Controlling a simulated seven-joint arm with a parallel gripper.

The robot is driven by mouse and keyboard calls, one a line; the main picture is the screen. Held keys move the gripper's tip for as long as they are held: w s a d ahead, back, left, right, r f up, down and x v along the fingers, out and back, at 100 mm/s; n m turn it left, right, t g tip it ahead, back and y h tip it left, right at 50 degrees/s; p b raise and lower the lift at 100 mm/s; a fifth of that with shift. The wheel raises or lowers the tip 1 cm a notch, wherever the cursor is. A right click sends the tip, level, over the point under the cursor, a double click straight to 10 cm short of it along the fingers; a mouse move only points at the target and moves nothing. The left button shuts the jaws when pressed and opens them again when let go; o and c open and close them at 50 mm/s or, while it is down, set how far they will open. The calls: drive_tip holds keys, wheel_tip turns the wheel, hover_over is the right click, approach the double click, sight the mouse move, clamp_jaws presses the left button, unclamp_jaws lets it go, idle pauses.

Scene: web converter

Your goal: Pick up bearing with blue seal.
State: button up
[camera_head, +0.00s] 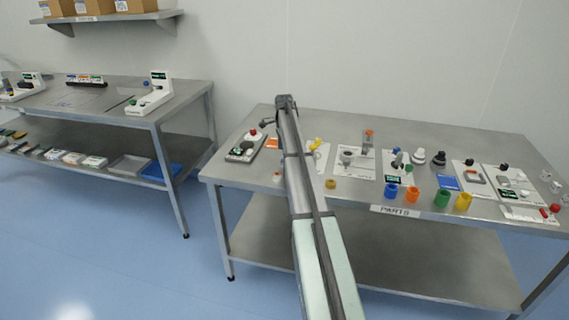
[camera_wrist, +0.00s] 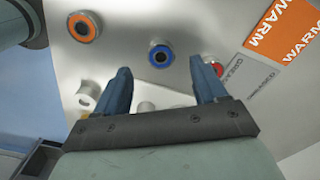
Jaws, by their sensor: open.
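The bearing with blue seal (camera_wrist: 160,55) shows in the wrist view as a metal ring with a blue inner ring and a dark centre. It lies on a pale grey surface. My gripper (camera_wrist: 161,66) is open, with its dark blue fingers on either side of the bearing in the picture. Nothing is between the fingers in their grip, and I cannot tell how far the bearing is below the tips. In the head view my arm reaches over the parts table (camera_head: 350,258), and the bearing cannot be made out there.
A bearing with orange seal (camera_wrist: 84,26) lies left of the blue one. A red-centred part (camera_wrist: 217,68) is partly behind the right finger. Plain metal parts (camera_wrist: 87,98) lie near the left finger. An orange WARM label (camera_wrist: 285,28) is at upper right.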

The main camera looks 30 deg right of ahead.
sight(283, 160)
wheel_tip(283, 160, down, 5)
drive_tip(key=shift+w+a+r, duration=0.1)
idle(0.3)
drive_tip(key=c, duration=1.2)
